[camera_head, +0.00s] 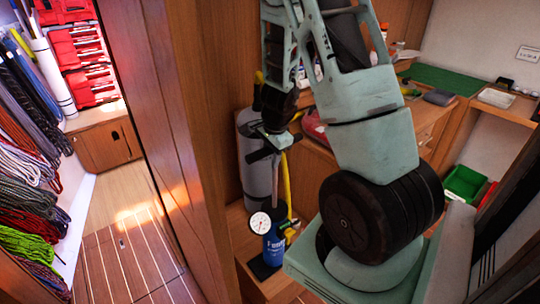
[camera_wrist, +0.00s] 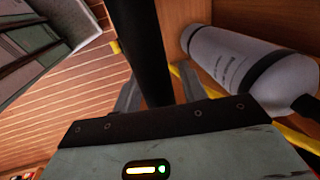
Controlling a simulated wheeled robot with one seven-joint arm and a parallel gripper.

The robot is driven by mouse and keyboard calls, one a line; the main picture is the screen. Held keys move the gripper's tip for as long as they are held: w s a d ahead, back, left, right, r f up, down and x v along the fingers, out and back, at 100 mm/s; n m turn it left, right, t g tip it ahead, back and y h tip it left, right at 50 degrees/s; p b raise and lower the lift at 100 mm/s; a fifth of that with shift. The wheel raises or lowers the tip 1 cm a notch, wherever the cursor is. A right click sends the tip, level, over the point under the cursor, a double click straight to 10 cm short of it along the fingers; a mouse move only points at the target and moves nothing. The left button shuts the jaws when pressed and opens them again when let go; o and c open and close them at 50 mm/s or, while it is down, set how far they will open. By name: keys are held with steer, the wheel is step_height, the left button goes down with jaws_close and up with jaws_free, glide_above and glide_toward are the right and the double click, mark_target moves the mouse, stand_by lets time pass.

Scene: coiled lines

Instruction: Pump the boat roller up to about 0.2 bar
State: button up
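A blue hand pump (camera_head: 274,247) stands on a low wooden ledge, with a round white gauge (camera_head: 260,223) at its upper left. The gauge reading is too small to tell. The pump's black T-handle (camera_head: 259,154) is raised well above the body on a thin rod. My gripper (camera_head: 275,139) is at this handle. In the wrist view the black handle bar (camera_wrist: 152,50) runs between its two grey fingers, which appear closed against it. A grey cylinder (camera_head: 247,178) with dark bands stands right behind the pump; I cannot tell whether it is the boat roller. A yellow hose (camera_head: 286,180) rises beside the rod.
A wooden partition (camera_head: 165,110) stands left of the pump. A workbench (camera_head: 435,105) with tools lies behind my arm. A green bin (camera_head: 464,183) is at right.

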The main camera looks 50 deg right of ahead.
jaws_close()
steer(key=shift+f, duration=0.1)
step_height(320, 180, down, 16)
steer(key=b, duration=1.6)
steer(key=shift+f, duration=0.25)
steer(key=shift+o, duration=1.3)
jaws_free()
steer(key=shift+r, duration=0.15)
steer(key=s+r+p, duration=0.3)
steer(key=r+p, duration=0.4)
steer(key=r, duration=1)
steer(key=shift+s+a, duration=0.2)
steer(key=shift+a, duration=0.15)
